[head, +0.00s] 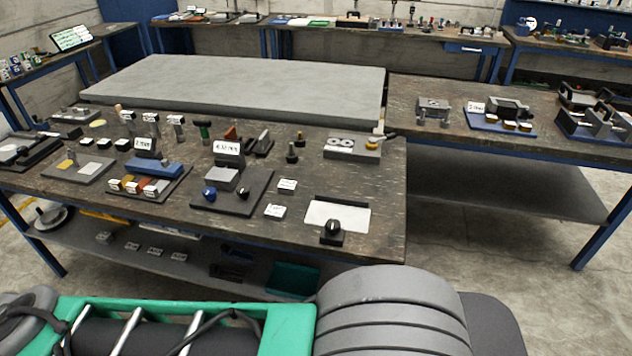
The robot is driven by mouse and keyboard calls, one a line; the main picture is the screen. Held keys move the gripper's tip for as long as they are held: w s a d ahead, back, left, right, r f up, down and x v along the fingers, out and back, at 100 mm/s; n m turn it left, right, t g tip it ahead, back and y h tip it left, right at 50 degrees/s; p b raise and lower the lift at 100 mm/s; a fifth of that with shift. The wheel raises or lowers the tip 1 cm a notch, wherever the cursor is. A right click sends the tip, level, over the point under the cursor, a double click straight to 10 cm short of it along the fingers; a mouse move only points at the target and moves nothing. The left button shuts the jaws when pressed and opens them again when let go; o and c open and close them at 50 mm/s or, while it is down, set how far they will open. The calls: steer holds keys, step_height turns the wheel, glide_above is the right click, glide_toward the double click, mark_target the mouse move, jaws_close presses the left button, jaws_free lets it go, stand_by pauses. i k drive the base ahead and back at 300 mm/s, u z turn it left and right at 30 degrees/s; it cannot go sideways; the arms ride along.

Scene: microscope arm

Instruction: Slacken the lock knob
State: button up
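No label singles out the lock knob, and several knobs are in view. A black knob (332,228) stands on a small dark block at the front edge of the bench, by a white plate (340,215). A blue knob (209,192) and another black knob (244,192) sit on a dark base plate (229,207) with a grey block (222,179). My gripper is not in view.
The workbench (385,215) is crowded on its left with blocks, small tools and white labels. A large grey slab (240,85) lies behind it. Another bench (440,140) with fixtures stands at right. Bare bench top shows right of the white plate.

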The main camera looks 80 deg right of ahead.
mark_target(243, 191)
steer(key=z, duration=1.7)
steer(key=i, duration=1.05)
steer(key=u, duration=1.7)
